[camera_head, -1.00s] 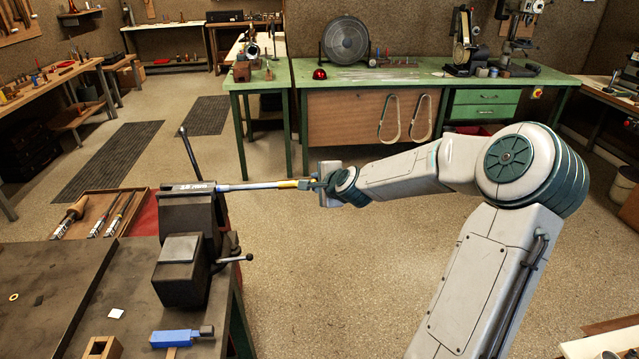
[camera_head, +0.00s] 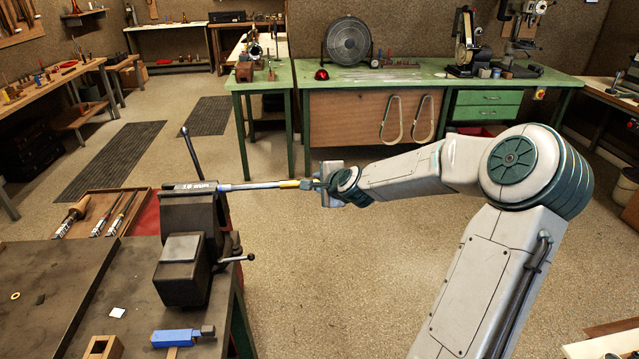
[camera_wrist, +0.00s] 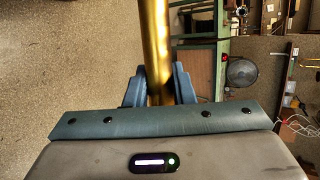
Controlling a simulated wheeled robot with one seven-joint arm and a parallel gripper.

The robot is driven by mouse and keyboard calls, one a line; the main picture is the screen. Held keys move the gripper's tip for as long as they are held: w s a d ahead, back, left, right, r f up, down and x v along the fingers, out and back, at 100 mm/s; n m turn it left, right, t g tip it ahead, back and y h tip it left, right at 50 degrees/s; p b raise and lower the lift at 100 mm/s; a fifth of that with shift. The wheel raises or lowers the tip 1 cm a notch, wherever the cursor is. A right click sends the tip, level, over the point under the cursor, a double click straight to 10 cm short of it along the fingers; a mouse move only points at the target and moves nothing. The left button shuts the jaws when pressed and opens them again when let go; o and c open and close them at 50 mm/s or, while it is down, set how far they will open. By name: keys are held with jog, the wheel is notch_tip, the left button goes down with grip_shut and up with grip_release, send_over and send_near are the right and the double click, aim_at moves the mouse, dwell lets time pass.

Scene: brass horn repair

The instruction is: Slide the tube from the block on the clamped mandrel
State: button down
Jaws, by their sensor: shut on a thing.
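The clamped mandrel (camera_head: 240,187) is a slim grey-blue rod held level in the dark vise (camera_head: 190,218), pointing right over the bench edge. The brass tube (camera_head: 289,184) is a short yellow length in line with the mandrel's right end. I cannot tell whether it is around the tip or just meeting it. My gripper (camera_head: 316,184) is shut on the tube at the mandrel's right. In the wrist view the tube (camera_wrist: 155,45) runs between both blue fingers (camera_wrist: 160,85). A small wooden block (camera_head: 103,347) with a dark opening sits on the bench at lower left.
A blue tool (camera_head: 175,337) and a white square (camera_head: 117,312) lie on the dark bench. A tray of handled rods (camera_head: 105,212) lies behind the vise. The vise handle (camera_head: 237,259) sticks out right. Open floor lies below my arm; a green bench (camera_head: 420,78) stands behind.

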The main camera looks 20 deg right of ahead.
jog(key=shift+a, duration=0.15)
dwell(0.3)
jog(key=shift+w+a+b, duration=0.4)
jog(key=shift+w+a, duration=0.15)
jog(key=shift+a, duration=1.3)
jog(key=shift+w+a+b, duration=0.35)
jog(key=shift+w+a, duration=0.2)
jog(key=shift+a, duration=1.35)
jog(key=shift+w+a+b, duration=0.4)
jog(key=shift+w+a, duration=0.15)
jog(key=shift+a, duration=1.3)
jog(key=c, duration=1.1)
grip_release()
jog(key=shift+c, duration=0.2)
jog(key=b+v, duration=0.1)
jog(key=v, duration=0.4)
jog(key=shift+s+d+r, duration=0.1)
jog(key=shift+s, duration=0.05)
jog(key=p, duration=0.3)
send_near(275, 186)
jog(key=shift+r, duration=0.55)
jog(key=shift+s+d+r+p, duration=0.15)
jog(key=shift+s+p, duration=0.15)
jog(key=shift+s, duration=0.35)
jog(key=shift+s+r+p, duration=0.2)
jog(key=shift+s+p, duration=0.05)
jog(key=shift+s, duration=0.45)
